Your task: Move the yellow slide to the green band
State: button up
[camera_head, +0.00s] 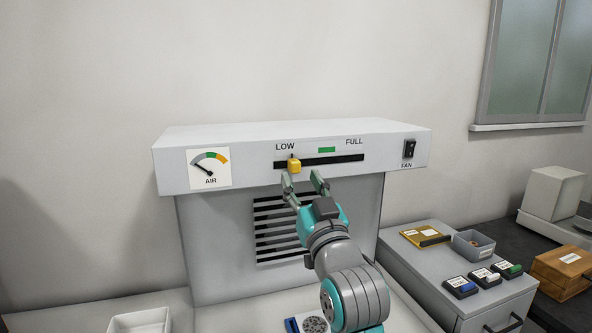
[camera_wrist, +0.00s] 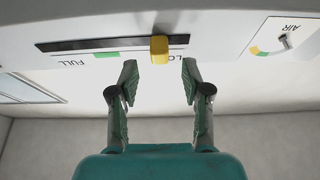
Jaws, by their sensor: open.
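The yellow slide (camera_head: 294,166) sits near the LOW end of a dark slot (camera_head: 340,159) on the front of a pale hood. The green band (camera_head: 327,150) is a short mark above the slot, to the right of the slide. My gripper (camera_head: 305,178) is open just in front of and below the slide.
An AIR dial (camera_head: 209,168) is left on the hood, with its needle left of its green part. A FAN switch (camera_head: 409,149) is at the right. A vent grille (camera_head: 277,228) lies below. A cabinet (camera_head: 440,262) with small items stands right.

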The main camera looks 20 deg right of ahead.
aim_at(297, 169)
jog(key=shift+x, duration=2.1)
grip_shut()
